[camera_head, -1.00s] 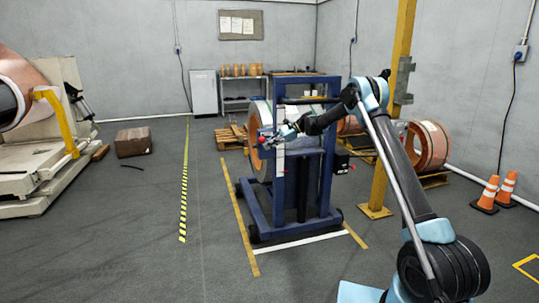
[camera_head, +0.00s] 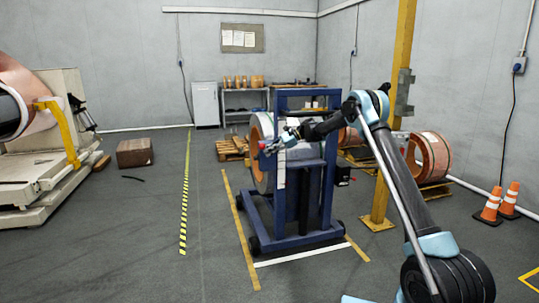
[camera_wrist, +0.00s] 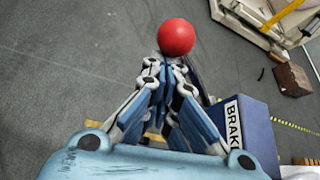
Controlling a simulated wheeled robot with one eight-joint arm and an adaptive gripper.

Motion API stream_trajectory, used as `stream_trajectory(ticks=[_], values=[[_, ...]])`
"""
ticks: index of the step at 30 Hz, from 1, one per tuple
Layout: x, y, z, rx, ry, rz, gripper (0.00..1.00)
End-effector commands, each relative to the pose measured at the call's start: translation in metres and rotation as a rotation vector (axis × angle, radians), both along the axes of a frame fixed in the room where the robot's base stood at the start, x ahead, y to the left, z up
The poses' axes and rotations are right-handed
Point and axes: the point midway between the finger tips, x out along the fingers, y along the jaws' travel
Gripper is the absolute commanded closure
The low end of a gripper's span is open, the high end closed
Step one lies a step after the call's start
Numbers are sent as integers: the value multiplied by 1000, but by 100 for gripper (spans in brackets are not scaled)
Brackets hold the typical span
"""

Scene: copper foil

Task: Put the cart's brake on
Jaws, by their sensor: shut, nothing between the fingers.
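The cart (camera_head: 329,175) is a blue wheeled frame that carries a large roll (camera_head: 257,155) with an orange rim. In the wrist view its blue post (camera_wrist: 262,135) bears a white label (camera_wrist: 234,125) whose visible letters read "BRAK". A red ball knob (camera_wrist: 176,36) lies just beyond the tips of my gripper (camera_wrist: 170,64). My gripper is shut with nothing between its fingers. I cannot tell whether the tips touch the knob. The knob's stem is mostly hidden behind the fingers. In the head view my gripper (camera_head: 275,145) is at the cart's left side, close to a small red spot.
A yellow post (camera_head: 390,130) stands right of the cart, near my arm. Orange cones (camera_head: 490,207) stand at the far right. A brown box (camera_head: 134,152) and a large machine (camera_head: 62,160) are on the left.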

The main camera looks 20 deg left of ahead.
Motion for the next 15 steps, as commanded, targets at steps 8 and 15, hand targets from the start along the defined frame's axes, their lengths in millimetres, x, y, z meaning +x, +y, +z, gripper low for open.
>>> stream_trajectory(ticks=[8, 15], values=[[1, -5, -21, 1, 1, -1, 100], [14, -23, -32, 0, 1, -4, 100]])
